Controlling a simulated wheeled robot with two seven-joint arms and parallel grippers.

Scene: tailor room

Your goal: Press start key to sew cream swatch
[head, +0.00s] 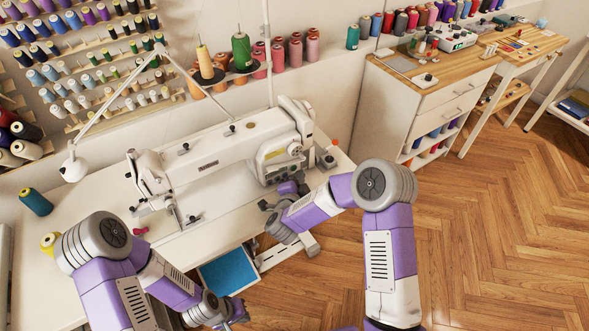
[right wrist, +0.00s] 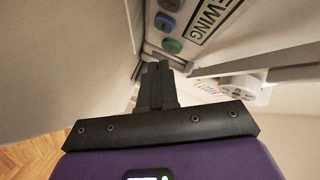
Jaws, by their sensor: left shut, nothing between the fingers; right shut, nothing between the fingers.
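The white sewing machine (head: 225,155) stands on its white table in the head view. In the right wrist view, a round green key (right wrist: 172,46) and a bluish key (right wrist: 165,22) sit on the machine's panel beside a label reading "SEWING" (right wrist: 217,20). My right gripper (right wrist: 157,68) is shut and empty, its tips just below the green key in the picture; I cannot tell whether they touch the panel. In the head view it is by the machine's right end, partly hidden by my arm. My left gripper (head: 240,313) is shut and empty, low in front of the table. I cannot make out the cream swatch.
A teal spool (head: 36,202) and a yellow spool (head: 50,241) are on the table's left. A lamp (head: 73,168) stands behind them. A blue panel (head: 228,273) lies below the table's front edge. A wooden-topped cabinet (head: 425,95) stands right; open floor lies before it.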

